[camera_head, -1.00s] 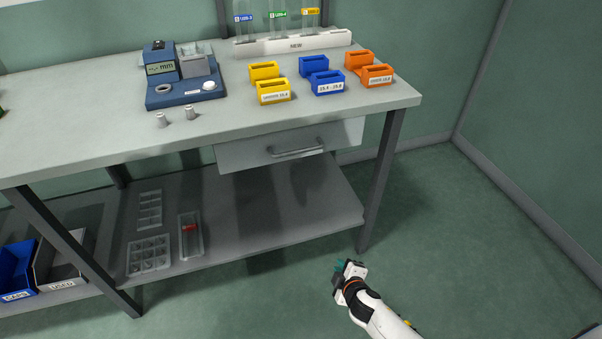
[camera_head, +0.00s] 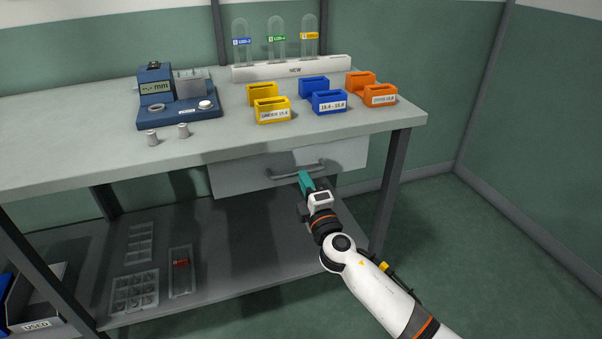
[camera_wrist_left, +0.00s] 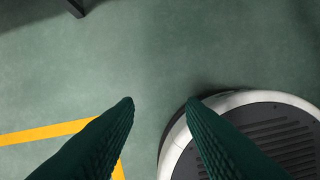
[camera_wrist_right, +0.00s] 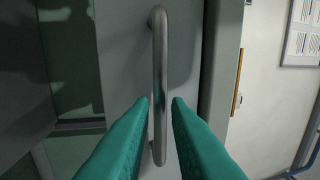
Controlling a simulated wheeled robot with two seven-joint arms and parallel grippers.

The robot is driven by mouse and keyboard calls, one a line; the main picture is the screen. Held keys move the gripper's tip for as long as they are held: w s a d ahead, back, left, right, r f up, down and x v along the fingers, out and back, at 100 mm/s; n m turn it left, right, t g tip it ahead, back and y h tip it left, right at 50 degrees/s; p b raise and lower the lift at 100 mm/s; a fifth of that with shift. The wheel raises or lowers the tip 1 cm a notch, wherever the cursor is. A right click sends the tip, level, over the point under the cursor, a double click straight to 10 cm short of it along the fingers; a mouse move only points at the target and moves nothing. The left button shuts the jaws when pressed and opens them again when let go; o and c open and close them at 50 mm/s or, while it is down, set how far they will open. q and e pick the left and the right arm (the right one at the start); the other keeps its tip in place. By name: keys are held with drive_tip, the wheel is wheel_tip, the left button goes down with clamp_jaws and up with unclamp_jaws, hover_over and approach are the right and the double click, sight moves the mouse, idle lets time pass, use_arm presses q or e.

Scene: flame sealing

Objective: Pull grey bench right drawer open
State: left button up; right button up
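The grey drawer (camera_head: 235,177) hangs under the right part of the bench top and looks closed. Its bar handle (camera_head: 283,175) runs across the front. My right gripper (camera_head: 305,182) is at the right part of the handle in the head view. In the right wrist view the handle (camera_wrist_right: 160,60) stands upright in the picture, and the open teal fingers (camera_wrist_right: 161,103) lie on either side of its line, with a gap between them. I cannot tell whether they touch it. My left gripper (camera_wrist_left: 158,103) shows only in the left wrist view, open and empty above the floor.
The grey bench top (camera_head: 60,140) carries a blue measuring device (camera_head: 180,112), yellow bins (camera_head: 271,110), blue bins (camera_head: 328,102) and orange bins (camera_head: 379,96). A bench leg (camera_head: 391,180) stands right of the drawer. The lower shelf (camera_head: 225,260) holds clear trays. Floor at right is clear.

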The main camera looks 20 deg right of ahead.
drive_tip(key=shift+w+r, duration=0.15)
drive_tip(key=shift+w, duration=0.75)
drive_tip(key=shift+w+r, duration=0.15)
drive_tip(key=shift+w, duration=0.75)
use_arm(q)
drive_tip(key=shift+r, duration=0.4)
use_arm(e)
clamp_jaws()
drive_tip(key=shift+s, duration=0.15)
